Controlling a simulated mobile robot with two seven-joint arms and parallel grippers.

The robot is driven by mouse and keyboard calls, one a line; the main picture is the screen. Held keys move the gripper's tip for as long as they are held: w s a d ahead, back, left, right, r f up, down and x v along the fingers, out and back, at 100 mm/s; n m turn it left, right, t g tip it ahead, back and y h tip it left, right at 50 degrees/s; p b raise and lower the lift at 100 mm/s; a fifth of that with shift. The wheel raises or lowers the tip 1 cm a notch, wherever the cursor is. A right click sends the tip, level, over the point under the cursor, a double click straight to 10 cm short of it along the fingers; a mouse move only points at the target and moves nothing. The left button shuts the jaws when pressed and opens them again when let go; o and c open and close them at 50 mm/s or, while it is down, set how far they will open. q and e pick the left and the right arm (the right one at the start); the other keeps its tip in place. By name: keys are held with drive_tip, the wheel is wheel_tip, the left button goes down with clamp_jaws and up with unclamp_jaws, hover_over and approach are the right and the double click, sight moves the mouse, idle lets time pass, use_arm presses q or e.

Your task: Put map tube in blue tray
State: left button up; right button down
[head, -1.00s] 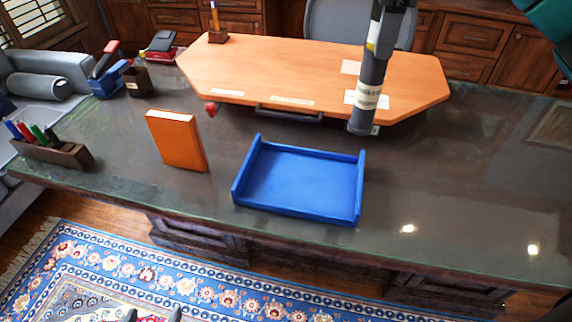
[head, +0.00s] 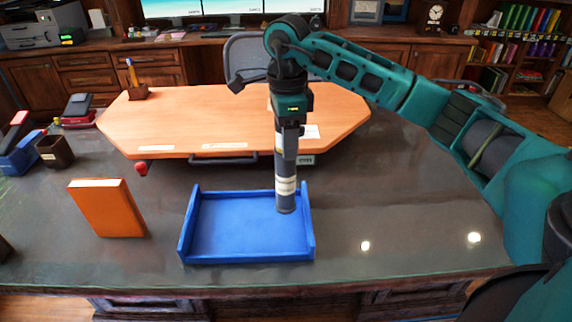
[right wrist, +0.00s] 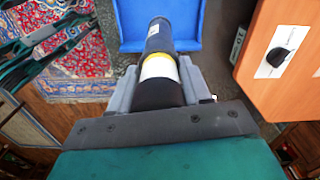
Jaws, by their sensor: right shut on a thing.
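The map tube is a dark grey cylinder (head: 286,200) with a pale label band. My right gripper (head: 288,142) is shut on its upper part and holds it upright. The tube's lower end shows over the right rear part of the blue tray (head: 187,222); I cannot tell how high it is above the tray floor. In the right wrist view the tube (right wrist: 158,70), with white and yellow bands, sits between the gripper fingers, with the blue tray (right wrist: 130,20) beyond it. My left gripper is not in view.
An orange book (head: 107,208) stands left of the tray on the dark desk (head: 400,225). An orange wooden board (head: 190,120) lies behind the tray. A brown cup (head: 55,151) is at the far left. The desk right of the tray is clear.

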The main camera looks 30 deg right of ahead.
sight(287, 164)
drive_tip(key=shift+f, duration=3.15)
drive_tip(key=shift+f, duration=0.15)
drive_tip(key=c, duration=0.5)
unclamp_jaws()
drive_tip(key=shift+r, duration=0.4)
wheel_tip(287, 164, up, 12)
drive_tip(key=shift+f, duration=0.1)
